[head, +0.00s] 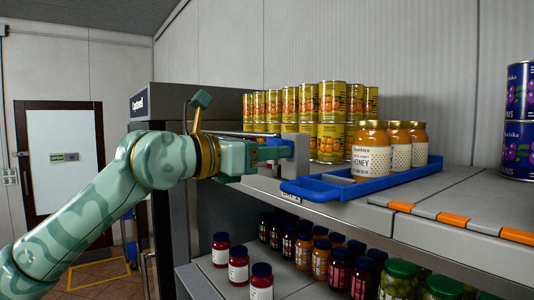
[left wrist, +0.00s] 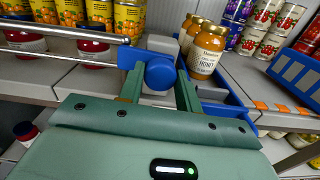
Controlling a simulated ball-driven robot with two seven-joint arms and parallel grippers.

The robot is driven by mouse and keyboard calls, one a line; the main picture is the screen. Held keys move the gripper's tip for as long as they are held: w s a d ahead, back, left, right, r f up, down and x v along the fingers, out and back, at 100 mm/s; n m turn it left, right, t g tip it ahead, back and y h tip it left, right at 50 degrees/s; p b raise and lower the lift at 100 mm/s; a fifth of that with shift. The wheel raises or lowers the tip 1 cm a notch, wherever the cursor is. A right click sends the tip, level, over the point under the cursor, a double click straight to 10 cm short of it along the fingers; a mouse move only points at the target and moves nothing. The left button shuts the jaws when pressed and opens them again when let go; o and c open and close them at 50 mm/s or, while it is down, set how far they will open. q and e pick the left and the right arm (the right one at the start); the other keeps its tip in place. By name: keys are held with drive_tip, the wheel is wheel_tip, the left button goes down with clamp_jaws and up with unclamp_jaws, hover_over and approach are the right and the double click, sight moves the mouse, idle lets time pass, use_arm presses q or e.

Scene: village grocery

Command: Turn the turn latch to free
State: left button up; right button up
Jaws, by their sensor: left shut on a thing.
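The turn latch (left wrist: 160,73) shows in the left wrist view as a round blue knob in front of a grey block. In the head view, the latch's grey housing (head: 300,153) stands at the shelf's front edge, left of the blue tray. My left gripper (head: 270,151) reaches it from the left. In the left wrist view, the gripper's (left wrist: 160,84) two green fingers lie on either side of the knob, shut on it. The fingers hide parts of the latch, and I cannot tell its exact turn angle. My right gripper is in neither view.
A blue tray (head: 355,183) holding honey jars (head: 371,151) stands just right of the latch. Yellow cans (head: 331,122) are stacked behind. Several dark-lidded jars (head: 238,266) stand on the lower shelf. A metal rail (left wrist: 60,32) runs left of the knob.

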use_arm(q)
drive_tip(key=shift+m+b, duration=2.3)
drive_tip(key=shift+m, duration=6.3)
drive_tip(key=o, duration=1)
drive_tip(key=shift+c, duration=0.2)
